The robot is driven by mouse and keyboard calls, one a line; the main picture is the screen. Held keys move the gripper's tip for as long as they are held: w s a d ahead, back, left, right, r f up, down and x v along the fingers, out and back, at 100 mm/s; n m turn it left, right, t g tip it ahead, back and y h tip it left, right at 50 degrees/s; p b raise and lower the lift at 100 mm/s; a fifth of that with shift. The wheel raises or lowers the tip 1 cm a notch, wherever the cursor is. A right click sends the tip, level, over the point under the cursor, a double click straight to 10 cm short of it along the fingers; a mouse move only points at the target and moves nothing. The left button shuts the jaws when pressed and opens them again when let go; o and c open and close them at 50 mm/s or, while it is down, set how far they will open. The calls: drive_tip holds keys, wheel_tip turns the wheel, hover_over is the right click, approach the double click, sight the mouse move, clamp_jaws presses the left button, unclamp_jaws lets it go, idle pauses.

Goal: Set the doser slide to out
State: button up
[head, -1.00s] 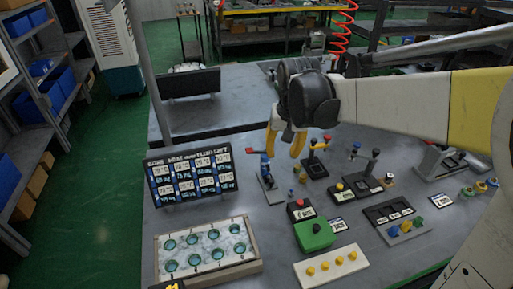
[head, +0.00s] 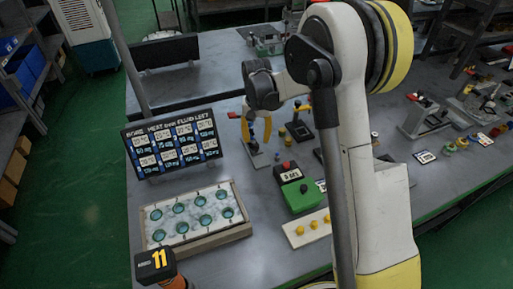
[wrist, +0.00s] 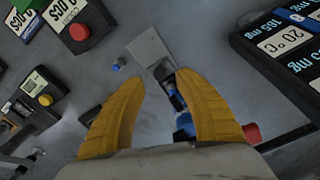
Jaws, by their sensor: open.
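No part carries a readable doser label, so I cannot tell for sure which one is the doser slide. My gripper (head: 257,127) has yellow fingers and is open, pointing down over a small stand with a grey base plate (head: 258,157). In the wrist view the gripper (wrist: 168,100) has this stand's grey plate (wrist: 149,47) and dark slotted part between and beyond its fingers. A blue part (wrist: 184,122) and a red knob (wrist: 251,134) show beside the right finger, which partly hides them. No contact is visible.
A green block (head: 304,197) and a red-buttoned box (head: 288,172) stand to the right. A tray with teal round wells (head: 241,229) lies in front, below a black display board (head: 175,146). My arm hides part of the right side.

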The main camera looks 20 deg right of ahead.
sight(257, 145)
drive_tip(key=shift+f+b, duration=0.45)
drive_tip(key=shift+f, duration=1.3)
clamp_jaws()
drive_tip(key=shift+s+d, duration=0.2)
drive_tip(key=shift+s, duration=2.6)
unclamp_jaws()
drive_tip(key=shift+s, duration=0.15)
wheel_tip(257, 145, up, 12)
